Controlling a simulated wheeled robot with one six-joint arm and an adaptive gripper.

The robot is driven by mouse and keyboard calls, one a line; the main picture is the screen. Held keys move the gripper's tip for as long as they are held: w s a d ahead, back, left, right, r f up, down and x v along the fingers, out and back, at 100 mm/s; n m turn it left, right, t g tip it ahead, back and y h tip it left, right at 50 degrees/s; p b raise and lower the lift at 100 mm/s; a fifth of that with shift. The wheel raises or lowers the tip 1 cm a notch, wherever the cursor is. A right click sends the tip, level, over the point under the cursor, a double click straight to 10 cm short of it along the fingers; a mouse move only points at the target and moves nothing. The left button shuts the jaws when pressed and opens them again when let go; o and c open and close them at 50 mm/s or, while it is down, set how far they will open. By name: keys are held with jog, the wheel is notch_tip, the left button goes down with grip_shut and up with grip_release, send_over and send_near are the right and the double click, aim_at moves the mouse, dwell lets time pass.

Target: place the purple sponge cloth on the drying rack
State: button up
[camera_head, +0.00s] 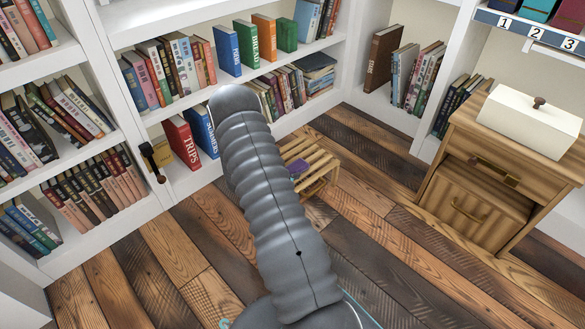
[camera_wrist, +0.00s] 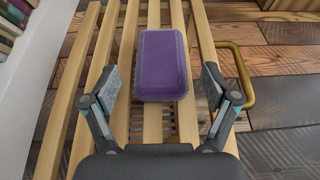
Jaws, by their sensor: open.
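The purple sponge cloth (camera_wrist: 162,64) lies on the wooden slats of the rack (camera_wrist: 101,50) in the wrist view. It also shows as a small purple patch (camera_head: 298,167) in the head view, on the slatted rack (camera_head: 318,158) beside my arm. My gripper (camera_wrist: 160,88) is open, with its fingers apart to the left and right of the cloth's near part. Gaps show between the fingers and the cloth. In the head view my arm hides part of the rack and my gripper.
White bookshelves (camera_head: 117,66) full of books stand behind and to the left. A wooden cabinet (camera_head: 480,190) with a white lidded box (camera_head: 530,120) stands at the right. A brass-coloured handle (camera_wrist: 242,75) sticks out at the rack's right. The plank floor (camera_head: 380,250) is clear in front.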

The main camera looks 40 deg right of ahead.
jog(key=v, duration=0.9)
jog(key=shift+w+p, duration=0.1)
jog(key=shift+p, duration=0.3)
jog(key=s+a+r+m+g+y, duration=0.15)
jog(key=s+a+r+m, duration=0.3)
jog(key=r, duration=0.75)
jog(key=s+a+r+m+y, duration=0.35)
jog(key=s+r+m, duration=0.25)
jog(key=r, duration=0.6)
jog(key=s+a+r+m+t+y, duration=0.3)
jog(key=s+a+r, duration=0.3)
jog(key=s+a, duration=0.2)
jog(key=s+a+r+m+t+y, duration=0.3)
jog(key=s+a+r+m+y, duration=0.2)
jog(key=s+a, duration=0.4)
jog(key=shift+s+a+r+y, duration=0.2)
jog(key=shift+a+r+y, duration=0.1)
jog(key=shift+a+r, duration=0.3)
